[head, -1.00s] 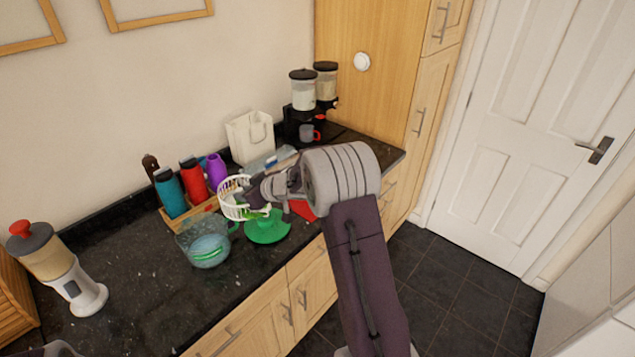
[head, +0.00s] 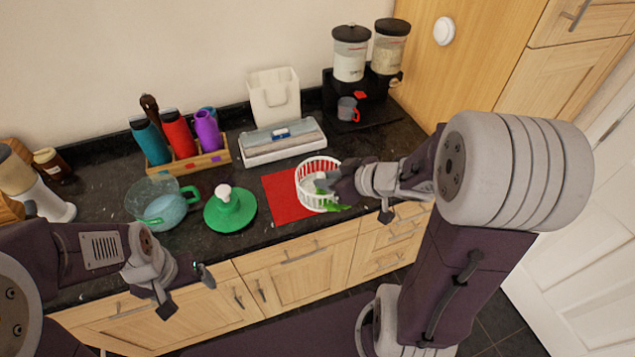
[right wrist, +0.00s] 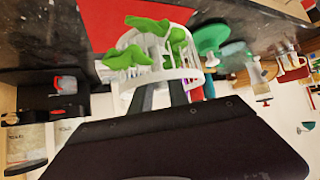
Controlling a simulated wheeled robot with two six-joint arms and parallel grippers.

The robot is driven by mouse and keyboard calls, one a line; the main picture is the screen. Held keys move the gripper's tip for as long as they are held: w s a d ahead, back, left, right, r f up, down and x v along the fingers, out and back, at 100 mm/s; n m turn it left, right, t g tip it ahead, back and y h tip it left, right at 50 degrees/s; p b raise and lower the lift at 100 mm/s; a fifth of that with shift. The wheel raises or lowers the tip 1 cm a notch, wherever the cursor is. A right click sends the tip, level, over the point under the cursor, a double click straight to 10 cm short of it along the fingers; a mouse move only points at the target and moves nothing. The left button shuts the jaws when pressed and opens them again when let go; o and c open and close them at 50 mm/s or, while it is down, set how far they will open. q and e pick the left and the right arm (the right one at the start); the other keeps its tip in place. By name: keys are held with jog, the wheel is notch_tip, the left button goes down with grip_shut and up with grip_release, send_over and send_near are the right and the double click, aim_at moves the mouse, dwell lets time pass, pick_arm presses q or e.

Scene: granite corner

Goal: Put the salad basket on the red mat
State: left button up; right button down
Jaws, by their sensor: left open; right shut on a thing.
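The white salad basket (head: 308,180), with green leaves (head: 336,207) in it, is at the right part of the red mat (head: 284,197) in the head view. My right gripper (head: 326,184) is shut on the basket's wall. In the right wrist view the basket (right wrist: 158,72) is tilted in the picture between the fingers (right wrist: 163,95), with the red mat (right wrist: 110,25) behind it. I cannot tell whether the basket touches the mat. My left gripper (head: 186,287) is open and empty in front of the counter edge.
A green lid (head: 230,214) and a glass bowl (head: 160,205) stand left of the mat. A white box (head: 282,142), bottles in a wooden rack (head: 190,166) and a dispenser stand (head: 365,108) line the back.

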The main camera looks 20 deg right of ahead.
aim_at(310, 177)
jog(key=x, duration=0.1)
jog(key=b+x, duration=0.1)
jog(key=x, duration=0.2)
jog(key=shift+w+d+b, duration=0.2)
jog(key=shift+d+b, duration=0.05)
jog(key=shift+b, duration=0.1)
jog(key=w+f, duration=0.1)
jog(key=w, duration=0.1)
jog(key=w+f+b, duration=0.1)
jog(key=w+f, duration=0.1)
jog(key=w, duration=0.1)
jog(key=w+f, duration=0.1)
jog(key=w, duration=0.2)
jog(key=shift+w+d+f, duration=0.15)
jog(key=shift+d+f, duration=0.05)
notch_tip(310, 177, down, 4)
jog(key=shift+a+b, duration=0.15)
jog(key=shift+b, duration=1)
jog(key=shift+w, duration=0.2)
jog(key=shift+s+f, duration=0.15)
jog(key=shift+f, duration=0.05)
jog(key=c, duration=1.3)
grip_release()
